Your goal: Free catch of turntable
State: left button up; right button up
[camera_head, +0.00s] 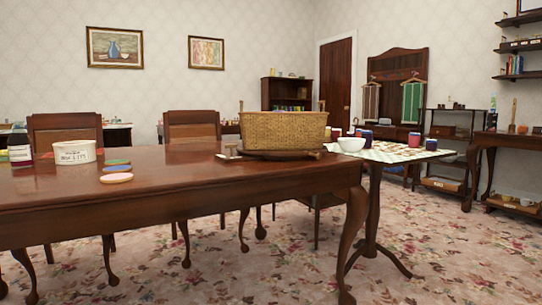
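A wicker basket (283,130) stands upright near the right end of the dark wooden table (170,190). It stands on or just in front of a low, dark wooden piece (280,155), which may be the turntable; the basket hides most of it. A small light wooden peg-like piece (230,151) lies at its left edge and may be the catch. It is too small to tell whether it touches the turntable. Neither of my grippers shows in the head view.
A checked side table (385,154) with a white bowl (351,144) and cups stands right. Chairs (192,126) stand behind. Floor is open at front right.

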aim_at(231, 147)
jog(key=i+j, duration=0.7)
jog(key=j, duration=0.1)
